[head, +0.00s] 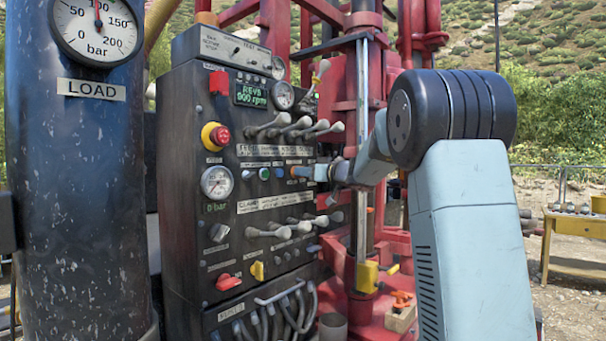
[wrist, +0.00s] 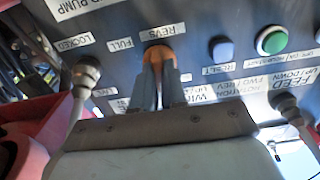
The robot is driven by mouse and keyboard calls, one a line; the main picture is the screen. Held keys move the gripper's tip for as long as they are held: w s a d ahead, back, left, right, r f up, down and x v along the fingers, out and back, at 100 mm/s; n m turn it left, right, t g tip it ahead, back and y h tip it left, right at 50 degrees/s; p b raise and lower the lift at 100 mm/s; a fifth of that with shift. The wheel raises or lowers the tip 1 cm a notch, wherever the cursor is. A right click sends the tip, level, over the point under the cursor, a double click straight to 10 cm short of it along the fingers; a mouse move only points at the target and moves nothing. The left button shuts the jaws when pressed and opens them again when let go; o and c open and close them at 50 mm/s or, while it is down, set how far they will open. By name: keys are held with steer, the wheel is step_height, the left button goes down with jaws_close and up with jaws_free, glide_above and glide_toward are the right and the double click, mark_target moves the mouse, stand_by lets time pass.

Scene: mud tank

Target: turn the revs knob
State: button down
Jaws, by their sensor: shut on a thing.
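The revs knob (wrist: 158,55) is orange and sits on the dark panel under a REVS label, which appears upside down in the wrist view. My gripper (wrist: 160,75) is shut on the knob, with one finger on each side of it. In the head view my gripper (head: 304,172) reaches the panel from the right, and the orange knob (head: 294,172) shows only as a small part at its tips. The green display (head: 251,94) on the panel reads REVS 900 rpm.
Grey levers (head: 295,128) stick out above my gripper, and more levers (head: 290,228) below it. A red emergency button (head: 215,136) is on the panel's left. In the wrist view a blue button (wrist: 222,49) and a green button (wrist: 271,41) are beside the knob.

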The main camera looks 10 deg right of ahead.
steer(key=shift+w+d+f+m, duration=0.1)
steer(key=shift+f+m, duration=0.05)
steer(key=shift+m, duration=3.9)
steer(key=shift+d+f+m, duration=0.1)
steer(key=shift+m, duration=3.95)
steer(key=shift+f, duration=0.1)
steer(key=c, duration=1.2)
jaws_free()
steer(key=v, duration=1.3)
steer(key=shift+s+d, duration=0.25)
steer(key=shift+s, duration=0.1)
